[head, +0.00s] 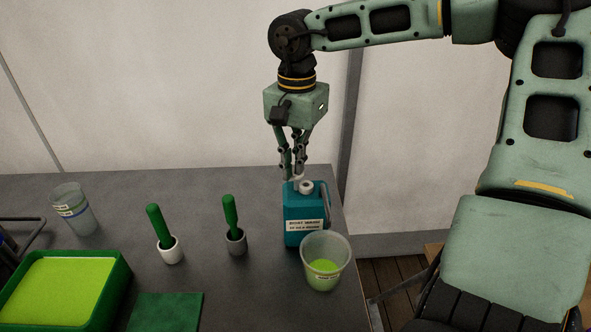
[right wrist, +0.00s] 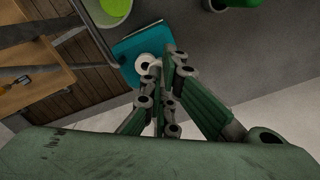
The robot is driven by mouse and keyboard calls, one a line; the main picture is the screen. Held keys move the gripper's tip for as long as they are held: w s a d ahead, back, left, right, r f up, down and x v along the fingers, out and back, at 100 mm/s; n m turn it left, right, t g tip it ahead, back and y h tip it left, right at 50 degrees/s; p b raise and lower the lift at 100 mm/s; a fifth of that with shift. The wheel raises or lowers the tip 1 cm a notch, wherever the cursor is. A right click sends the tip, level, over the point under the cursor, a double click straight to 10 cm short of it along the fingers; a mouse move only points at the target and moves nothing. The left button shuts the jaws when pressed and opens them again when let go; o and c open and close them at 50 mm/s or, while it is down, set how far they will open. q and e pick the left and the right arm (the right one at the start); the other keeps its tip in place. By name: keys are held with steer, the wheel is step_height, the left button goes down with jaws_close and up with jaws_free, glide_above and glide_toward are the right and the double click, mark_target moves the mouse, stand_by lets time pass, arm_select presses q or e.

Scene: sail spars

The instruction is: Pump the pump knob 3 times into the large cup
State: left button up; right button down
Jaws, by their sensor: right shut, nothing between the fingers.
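The pump bottle (head: 295,228) is a teal container with a white label, standing near the table's right edge. Its pale pump knob (head: 306,186) is on top and also shows in the right wrist view (right wrist: 146,62). The large cup (head: 326,270) is clear, stands in front of the bottle and holds some green liquid. In the right wrist view the cup is partly cut off at the top. My right gripper (head: 294,175) is shut and empty, pointing down just above the bottle's top; I cannot tell whether it touches the knob. My left gripper is not in view.
Two green-handled tools stand in small cups, one white (head: 171,250) and one grey (head: 236,243). A clear cup (head: 78,212) stands at the left. A green tray (head: 120,270) holds green liquid, beside a green mat (head: 165,312). The table ends just right of the bottle.

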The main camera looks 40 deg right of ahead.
steer(key=shift+r+p, duration=2)
steer(key=shift+r, duration=0.85)
step_height(320, 180, up, 6)
steer(key=p, duration=0.4)
